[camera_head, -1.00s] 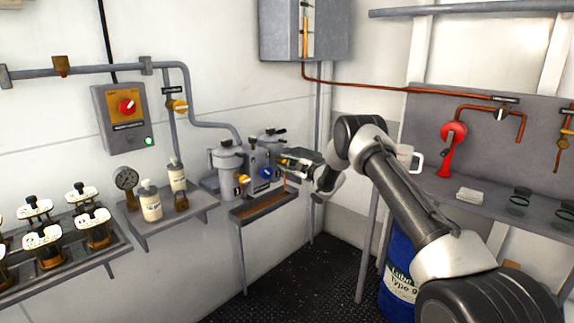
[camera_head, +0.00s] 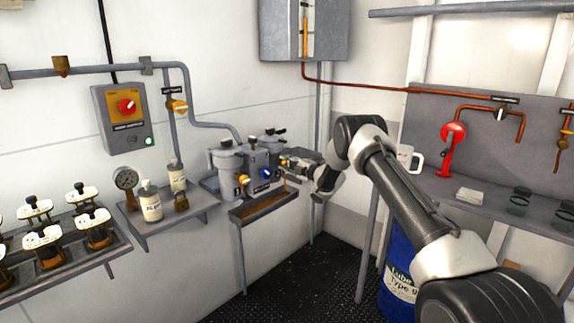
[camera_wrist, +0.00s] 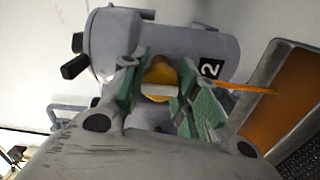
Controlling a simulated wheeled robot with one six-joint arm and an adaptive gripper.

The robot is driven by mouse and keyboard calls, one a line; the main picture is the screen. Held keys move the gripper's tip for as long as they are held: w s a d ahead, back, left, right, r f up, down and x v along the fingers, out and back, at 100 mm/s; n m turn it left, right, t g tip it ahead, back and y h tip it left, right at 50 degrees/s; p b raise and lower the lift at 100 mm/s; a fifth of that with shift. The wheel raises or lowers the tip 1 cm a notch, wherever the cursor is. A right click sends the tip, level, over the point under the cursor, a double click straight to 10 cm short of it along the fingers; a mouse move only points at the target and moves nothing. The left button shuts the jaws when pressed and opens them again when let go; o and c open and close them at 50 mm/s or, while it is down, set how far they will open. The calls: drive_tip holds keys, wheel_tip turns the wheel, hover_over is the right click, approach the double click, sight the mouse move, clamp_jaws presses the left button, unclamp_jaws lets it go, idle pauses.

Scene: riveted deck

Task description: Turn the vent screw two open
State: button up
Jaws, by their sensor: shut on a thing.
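The yellow vent screw (camera_wrist: 158,80) sits between the green-padded fingers of my gripper (camera_wrist: 158,92) in the wrist view. My gripper is shut on it, and the fingers hide its sides. It is on a grey canister (camera_wrist: 205,40) with a black label marked 2 (camera_wrist: 210,68). In the head view my gripper (camera_head: 284,161) is at the right side of the twin-canister unit (camera_head: 228,162), and the held screw is hard to make out there. Another yellow screw (camera_head: 244,180) and a blue knob (camera_head: 266,173) are to its left.
A drip tray (camera_head: 240,215) with an orange-brown inside is below the unit. A thin orange line (camera_wrist: 245,87) runs toward it. A shelf with bottles (camera_head: 151,204) is to the left. A bench with a white mug (camera_head: 406,160) is to the right.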

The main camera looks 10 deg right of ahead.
drive_tip(key=shift+f, duration=0.1)
drive_tip(key=o, duration=1)
drive_tip(key=shift+o, duration=0.2)
drive_tip(key=v, duration=1.2)
